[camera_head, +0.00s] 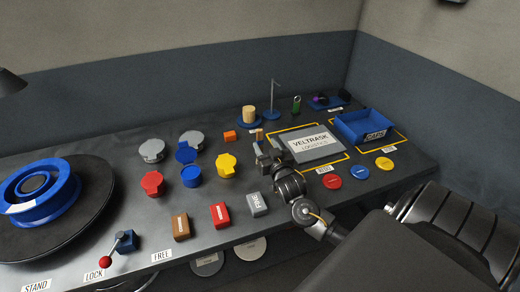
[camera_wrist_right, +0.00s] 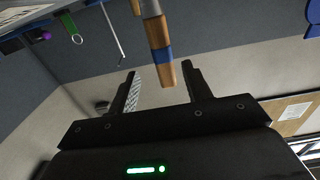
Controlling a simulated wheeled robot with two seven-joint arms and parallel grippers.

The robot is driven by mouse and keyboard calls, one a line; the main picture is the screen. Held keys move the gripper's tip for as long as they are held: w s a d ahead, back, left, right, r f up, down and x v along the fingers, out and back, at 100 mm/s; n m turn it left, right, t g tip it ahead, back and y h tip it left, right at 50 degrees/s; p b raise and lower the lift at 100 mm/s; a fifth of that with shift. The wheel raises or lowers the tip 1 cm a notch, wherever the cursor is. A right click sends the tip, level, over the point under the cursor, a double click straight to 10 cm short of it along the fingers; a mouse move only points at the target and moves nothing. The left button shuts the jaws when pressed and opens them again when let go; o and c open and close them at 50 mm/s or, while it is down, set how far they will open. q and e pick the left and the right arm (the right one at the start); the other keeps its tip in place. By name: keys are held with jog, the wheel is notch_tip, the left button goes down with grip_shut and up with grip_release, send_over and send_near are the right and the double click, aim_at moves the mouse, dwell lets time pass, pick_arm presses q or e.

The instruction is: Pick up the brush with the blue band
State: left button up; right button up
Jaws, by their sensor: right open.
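The brush with the blue band (camera_wrist_right: 162,54) shows in the right wrist view, with a wooden handle; its upper part is cut off by the frame edge. The end of its handle appears between the two fingers of my right gripper (camera_wrist_right: 160,78), with gaps on both sides. The right gripper is open and holds nothing. In the head view the right gripper (camera_head: 267,157) is over the middle of the bench, and a small wooden-coloured piece, probably the brush (camera_head: 259,134), shows just behind it. My left gripper is not in view.
A grey Veltrask board (camera_head: 311,145) and blue bin (camera_head: 364,126) lie to the right. Red, blue, yellow and grey lidded pots (camera_head: 191,176) stand left of the gripper. A tan cylinder (camera_head: 249,114) on a blue base stands behind. A wheel (camera_head: 40,195) fills the left end.

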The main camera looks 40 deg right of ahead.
aim_at(260, 140)
jog(key=x, duration=0.2)
jog(key=p+x, duration=0.1)
jog(key=x, duration=0.1)
jog(key=shift+w+a+r, duration=0.1)
jog(key=shift+w+a, duration=0.05)
jog(key=shift+a, duration=0.15)
jog(key=shift+w+d, duration=0.15)
jog(key=shift+w, duration=0.2)
grip_shut()
